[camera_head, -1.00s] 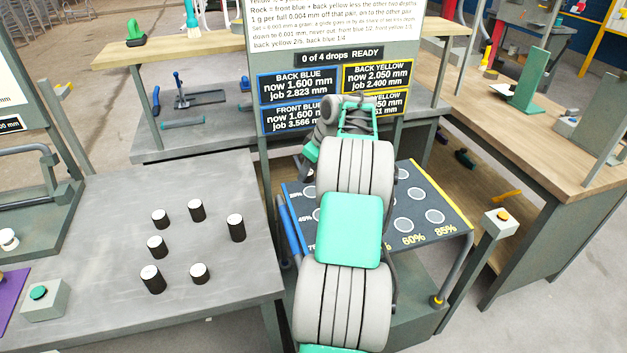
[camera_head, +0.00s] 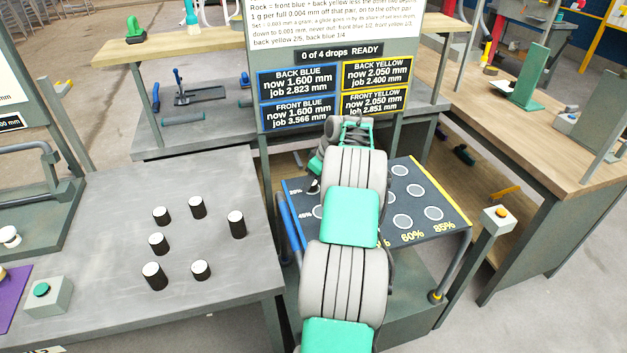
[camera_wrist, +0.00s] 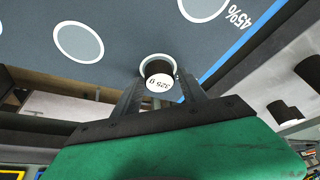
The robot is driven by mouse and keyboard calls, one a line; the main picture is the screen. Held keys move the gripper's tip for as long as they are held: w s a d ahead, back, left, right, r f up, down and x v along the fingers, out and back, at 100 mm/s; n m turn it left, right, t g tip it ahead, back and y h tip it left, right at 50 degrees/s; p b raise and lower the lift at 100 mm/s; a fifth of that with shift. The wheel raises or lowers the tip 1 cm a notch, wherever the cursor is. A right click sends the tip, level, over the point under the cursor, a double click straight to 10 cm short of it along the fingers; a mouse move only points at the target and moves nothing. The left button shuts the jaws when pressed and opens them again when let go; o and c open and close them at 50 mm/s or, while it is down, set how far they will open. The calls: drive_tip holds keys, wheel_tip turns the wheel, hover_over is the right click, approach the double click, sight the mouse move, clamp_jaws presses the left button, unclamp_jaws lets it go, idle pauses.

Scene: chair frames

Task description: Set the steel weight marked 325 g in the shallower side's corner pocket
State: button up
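The steel weight marked 325 g (camera_wrist: 159,84) shows in the wrist view as a dark cylinder with a white labelled cap facing the camera. My gripper (camera_wrist: 161,93) has a finger on each side of it and is shut on it. The weight's far end lies within a white pocket ring on the dark board (camera_wrist: 115,20), near its blue edge; I cannot tell whether it touches the bottom. In the head view the board (camera_head: 447,228) has a blue left side and a yellow right side.
Several dark white-capped weights (camera_head: 236,224) stand on the grey table (camera_head: 110,215) at left, beside a green-button box (camera_head: 48,297). A display (camera_head: 340,90) reads 0 of 4 drops READY, blue 1.600 mm, yellow 2.050 mm. An orange-button post (camera_head: 497,222) stands right of the board.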

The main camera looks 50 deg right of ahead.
drive_tip(key=shift+o, duration=0.9)
drive_tip(key=shift+r, duration=0.35)
drive_tip(key=a+v, duration=0.1)
drive_tip(key=v, duration=1.1)
drive_tip(key=w+a+r, duration=0.1)
drive_tip(key=a+r, duration=0.2)
drive_tip(key=a, duration=1.2)
drive_tip(key=w+a+r, duration=0.2)
drive_tip(key=a+r, duration=0.2)
drive_tip(key=a, duration=1.1)
drive_tip(key=s+a+f+m, duration=0.1)
drive_tip(key=s+a+f, duration=0.2)
drive_tip(key=s+a, duration=0.4)
drive_tip(key=s+a+f+m+g, duration=0.1)
drive_tip(key=s+a+f, duration=0.2)
drive_tip(key=s+a, duration=0.5)
drive_tip(key=shift+s+h, duration=0.4)
drive_tip(key=shift+s, duration=0.7)
